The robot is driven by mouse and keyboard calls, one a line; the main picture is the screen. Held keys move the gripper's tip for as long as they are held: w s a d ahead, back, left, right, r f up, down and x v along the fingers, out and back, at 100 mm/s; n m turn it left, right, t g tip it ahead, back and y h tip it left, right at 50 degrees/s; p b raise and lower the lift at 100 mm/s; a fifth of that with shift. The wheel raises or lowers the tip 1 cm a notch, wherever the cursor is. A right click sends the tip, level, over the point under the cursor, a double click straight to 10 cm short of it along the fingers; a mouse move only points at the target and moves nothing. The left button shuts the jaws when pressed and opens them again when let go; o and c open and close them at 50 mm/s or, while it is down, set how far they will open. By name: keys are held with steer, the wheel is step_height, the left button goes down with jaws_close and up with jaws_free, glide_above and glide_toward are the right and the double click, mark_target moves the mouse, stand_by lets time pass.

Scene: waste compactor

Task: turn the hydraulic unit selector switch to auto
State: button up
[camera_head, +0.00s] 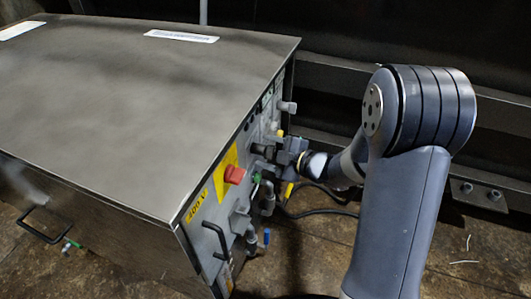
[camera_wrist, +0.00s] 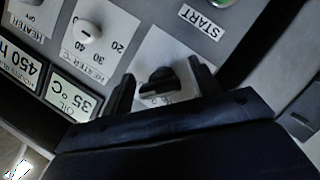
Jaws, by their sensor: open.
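The hydraulic unit (camera_head: 130,85) is a large metal box with a control panel on its right end. In the wrist view, a black selector switch (camera_wrist: 157,80) sits on a light plate, whose markings are partly hidden and too small to read. My gripper (camera_wrist: 162,92) is open, with one dark finger on each side of the switch knob. I cannot tell whether the fingers touch it. In the head view, my gripper (camera_head: 275,150) is at the panel, and the switch is hidden behind it.
A red emergency knob (camera_head: 234,175) on a yellow plate stands out nearer on the panel. In the wrist view, a white heater dial (camera_wrist: 88,32), an oil temperature display (camera_wrist: 76,97) and a START label (camera_wrist: 200,22) are close by.

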steer(key=shift+w+a+f, duration=0.15)
steer(key=shift+w+a, duration=0.2)
steer(key=shift+a, duration=0.1)
steer(key=c, duration=1)
steer(key=shift+p, duration=0.7)
steer(key=shift+m, duration=0.3)
steer(key=o, duration=1)
